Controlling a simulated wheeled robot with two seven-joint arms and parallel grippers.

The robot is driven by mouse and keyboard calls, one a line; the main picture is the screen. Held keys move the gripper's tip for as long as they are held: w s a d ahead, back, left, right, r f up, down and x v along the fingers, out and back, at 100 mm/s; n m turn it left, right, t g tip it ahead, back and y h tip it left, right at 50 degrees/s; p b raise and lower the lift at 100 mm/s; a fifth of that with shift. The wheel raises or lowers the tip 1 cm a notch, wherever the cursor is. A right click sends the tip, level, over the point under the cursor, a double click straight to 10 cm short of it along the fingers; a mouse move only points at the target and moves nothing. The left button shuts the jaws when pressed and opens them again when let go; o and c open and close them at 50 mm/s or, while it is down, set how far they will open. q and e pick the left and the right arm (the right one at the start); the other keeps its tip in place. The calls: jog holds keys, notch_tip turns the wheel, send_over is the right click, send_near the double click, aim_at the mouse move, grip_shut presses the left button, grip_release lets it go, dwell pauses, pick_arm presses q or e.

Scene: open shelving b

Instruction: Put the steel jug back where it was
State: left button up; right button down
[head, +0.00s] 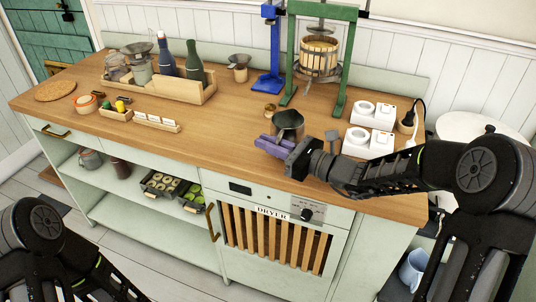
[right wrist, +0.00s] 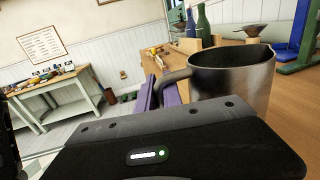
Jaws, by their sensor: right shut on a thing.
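The steel jug (head: 288,122) is a dark grey metal cup at the counter's front middle, upright. It looms large in the right wrist view (right wrist: 232,82), with its handle toward my gripper's purple fingers. My right gripper (head: 268,145) is shut on the jug's handle; the fingers also show in the right wrist view (right wrist: 160,95). The jug's base is hidden behind the gripper, so I cannot tell whether it touches the counter. My left arm shows at the lower left of the head view, but its gripper is out of view.
The wooden counter (head: 225,110) has free room left of the jug. A green press (head: 318,55) and blue stand (head: 270,50) are behind it. White double sockets (head: 370,115) are to the right. A wooden tray with bottles (head: 190,92) and card holder (head: 157,123) are left.

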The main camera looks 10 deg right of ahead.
notch_tip(320, 180, down, 4)
jog(key=shift+r, duration=0.1)
jog(key=c, duration=1.5)
grip_release()
jog(key=shift+f, duration=0.35)
jog(key=b+v, duration=0.1)
jog(key=v, duration=0.5)
jog(key=shift+s+d+r, duration=0.1)
jog(key=shift+s+d, duration=0.05)
jog(key=shift+d, duration=0.1)
jog(key=shift+s+d, duration=0.4)
jog(key=shift+s, duration=0.1)
